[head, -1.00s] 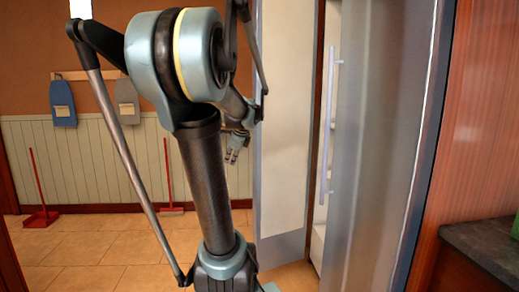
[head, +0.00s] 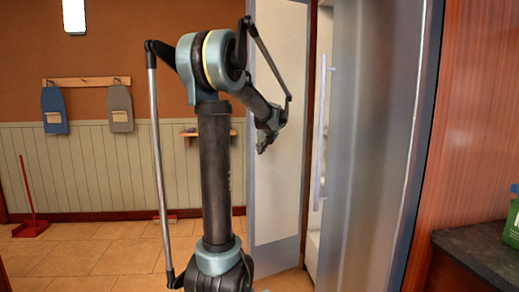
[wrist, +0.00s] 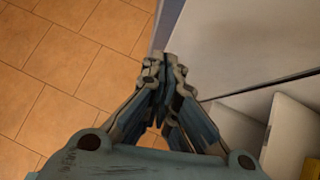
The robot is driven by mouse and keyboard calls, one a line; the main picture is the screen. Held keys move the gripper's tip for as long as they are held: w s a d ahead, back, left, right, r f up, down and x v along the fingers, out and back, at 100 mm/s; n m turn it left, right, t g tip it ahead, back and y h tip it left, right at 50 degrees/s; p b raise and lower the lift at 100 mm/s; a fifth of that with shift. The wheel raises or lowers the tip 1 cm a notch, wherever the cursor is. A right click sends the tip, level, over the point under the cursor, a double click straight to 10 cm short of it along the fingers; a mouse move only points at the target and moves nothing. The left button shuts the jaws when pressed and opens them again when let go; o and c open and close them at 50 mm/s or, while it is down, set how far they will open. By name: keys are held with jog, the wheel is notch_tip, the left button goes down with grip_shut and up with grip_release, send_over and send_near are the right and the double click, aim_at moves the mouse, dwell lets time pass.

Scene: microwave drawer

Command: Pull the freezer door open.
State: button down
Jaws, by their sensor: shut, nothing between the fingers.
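One tall door (head: 278,130) of the steel fridge-freezer stands swung open, its pale inner panel with a grey frame facing me. A second steel door (head: 375,150), with a long vertical handle (head: 321,130), is to its right; which of the two is the freezer's is not marked. My gripper (head: 262,148) is shut and empty, in front of the pale panel in the head view. In the wrist view my shut fingertips (wrist: 164,66) are beside the open door's edge, with its panel (wrist: 235,45) at upper right. I cannot tell whether they touch it.
Pale interior parts (wrist: 295,130) and a yellow item (wrist: 312,152) show at the lower right of the wrist view. A dark counter (head: 485,255) is at right. Tiled floor (head: 90,255) is open at left; a red dustpan (head: 30,228) stands by the wall.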

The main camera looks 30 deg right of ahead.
aim_at(253, 155)
jog(key=x, duration=0.5)
jog(key=w+r+x, duration=0.1)
jog(key=x, duration=0.1)
jog(key=shift+w+f, duration=0.15)
jog(key=shift+w, duration=0.1)
jog(key=shift+w+d, duration=0.1)
jog(key=shift+w, duration=0.7)
